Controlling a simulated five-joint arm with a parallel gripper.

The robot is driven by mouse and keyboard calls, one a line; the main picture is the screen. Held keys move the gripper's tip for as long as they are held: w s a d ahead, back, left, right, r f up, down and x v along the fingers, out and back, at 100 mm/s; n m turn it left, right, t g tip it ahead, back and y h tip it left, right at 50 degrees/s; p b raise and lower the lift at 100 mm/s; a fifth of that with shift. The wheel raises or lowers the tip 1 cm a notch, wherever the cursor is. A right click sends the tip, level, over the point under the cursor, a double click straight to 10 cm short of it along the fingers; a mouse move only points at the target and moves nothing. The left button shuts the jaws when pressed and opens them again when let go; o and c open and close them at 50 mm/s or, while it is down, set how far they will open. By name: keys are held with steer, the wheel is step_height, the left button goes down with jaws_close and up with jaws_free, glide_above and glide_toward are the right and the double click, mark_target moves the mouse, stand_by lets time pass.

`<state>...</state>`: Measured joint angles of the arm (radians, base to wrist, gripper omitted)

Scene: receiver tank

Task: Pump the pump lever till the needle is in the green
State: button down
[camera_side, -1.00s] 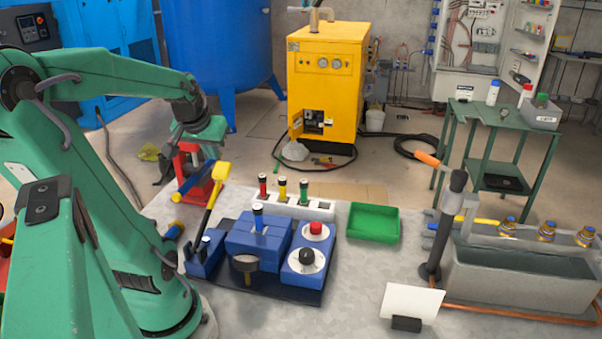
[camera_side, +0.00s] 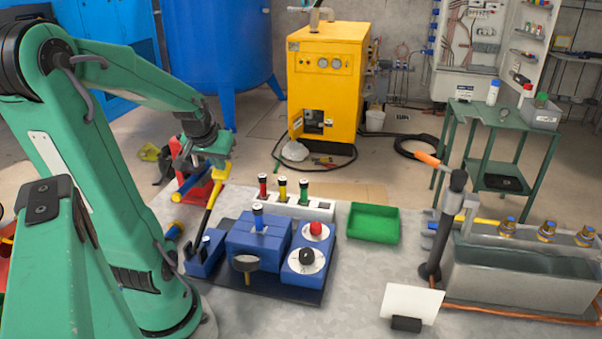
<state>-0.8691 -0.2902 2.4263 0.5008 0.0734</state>
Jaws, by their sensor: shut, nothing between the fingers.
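The pump lever (camera_side: 213,192), a dark bar with a yellow grip, leans up to the right from a blue base at the left of the blue pump block (camera_side: 258,240). My gripper (camera_side: 212,160) is shut and empty, right at the top of the yellow grip. I cannot tell whether it touches the grip or is just behind it. A round gauge (camera_side: 245,263) sits at the front of the blue block, seen nearly edge-on. Its needle and any green zone cannot be read from this view.
Two round dials, one with a red knob (camera_side: 316,229) and one with a black knob (camera_side: 306,256), sit right of the block. Behind are a white rack (camera_side: 320,212) with coloured handles and a green tray (camera_side: 373,222). A red stand (camera_side: 190,165) is close to my gripper.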

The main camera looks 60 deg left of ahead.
steer(key=shift+w+a+f+g+h, duration=0.3)
steer(key=shift+w+a+f+h, duration=0.05)
steer(key=shift+f, duration=0.35)
steer(key=shift+w+a+f+g+h, duration=0.3)
steer(key=shift+w+a+f+h, duration=0.1)
steer(key=shift+f, duration=0.3)
steer(key=shift+w+a+f+g+h, duration=0.3)
steer(key=shift+f+h, duration=0.05)
steer(key=shift+f, duration=0.35)
steer(key=shift+w+a+f+g+h, duration=0.2)
steer(key=shift+f+g+h, duration=0.15)
steer(key=shift+f, duration=0.45)
steer(key=shift+w+a+f+g+h, duration=0.2)
steer(key=shift+f+g+h, duration=0.1)
steer(key=shift+f, duration=0.5)
steer(key=shift+w+a+f+g+h, duration=0.25)
steer(key=shift+f+h, duration=0.1)
steer(key=shift+f, duration=0.45)
steer(key=shift+d, duration=0.1)
steer(key=r, duration=1)
steer(key=s+r, duration=0.1)
steer(key=r, duration=0.4)
steer(key=shift+d, duration=0.35)
steer(key=shift+w+d, duration=0.1)
